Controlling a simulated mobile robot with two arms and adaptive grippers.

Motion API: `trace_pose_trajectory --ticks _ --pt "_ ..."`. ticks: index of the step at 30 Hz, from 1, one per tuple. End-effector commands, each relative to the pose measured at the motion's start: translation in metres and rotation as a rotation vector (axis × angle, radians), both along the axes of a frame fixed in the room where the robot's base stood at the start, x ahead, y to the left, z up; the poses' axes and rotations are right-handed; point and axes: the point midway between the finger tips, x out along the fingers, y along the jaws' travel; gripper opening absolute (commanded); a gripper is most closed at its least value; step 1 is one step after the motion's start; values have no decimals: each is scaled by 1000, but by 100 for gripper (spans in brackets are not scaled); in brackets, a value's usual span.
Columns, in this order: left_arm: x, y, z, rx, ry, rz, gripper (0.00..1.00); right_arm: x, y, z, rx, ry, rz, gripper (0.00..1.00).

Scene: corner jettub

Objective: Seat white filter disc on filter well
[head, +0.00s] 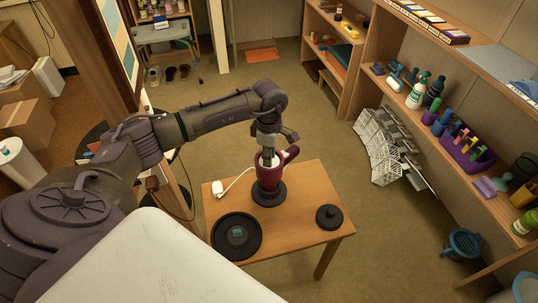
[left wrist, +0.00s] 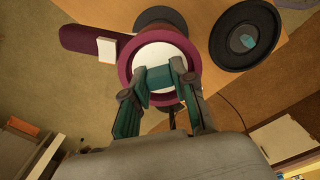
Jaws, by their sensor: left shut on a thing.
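A maroon vessel with a handle (head: 268,182) stands upright on a black round base (head: 269,198) on a small wooden table. In the left wrist view a white disc (left wrist: 152,62) fills the round mouth inside the maroon rim (left wrist: 124,68). My left gripper (head: 267,159) points down into this mouth. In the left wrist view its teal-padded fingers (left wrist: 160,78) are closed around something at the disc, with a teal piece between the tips. Whether the disc lies seated or is held just above the well is hidden.
The wooden table (head: 310,185) also carries a black round dish (head: 217,246) with a teal square in it, a black lid-like disc (head: 329,217) and a white corded plug (head: 218,188). Shelves (head: 455,120) stand right. The table's back right is clear.

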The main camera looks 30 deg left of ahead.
Motion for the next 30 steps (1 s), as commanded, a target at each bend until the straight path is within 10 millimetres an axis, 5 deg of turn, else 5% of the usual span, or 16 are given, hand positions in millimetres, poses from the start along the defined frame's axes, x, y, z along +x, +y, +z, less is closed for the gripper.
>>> trace_pose_trajectory --ticks 4,5,10,23,30 --pt "-1 0 -2 1 3 -1 8 0 0 0 0 0 0 54" --pt "-1 0 -2 1 4 -1 28 0 0 0 0 0 0 54" --pt "-1 0 -2 1 4 -1 55 0 0 0 0 0 0 54" --pt "0 0 1 0 2 -1 55 1 -3 0 -4 -2 2 54" --pt "1 0 38 0 -3 -3 55 0 -1 0 -2 -1 1 54"
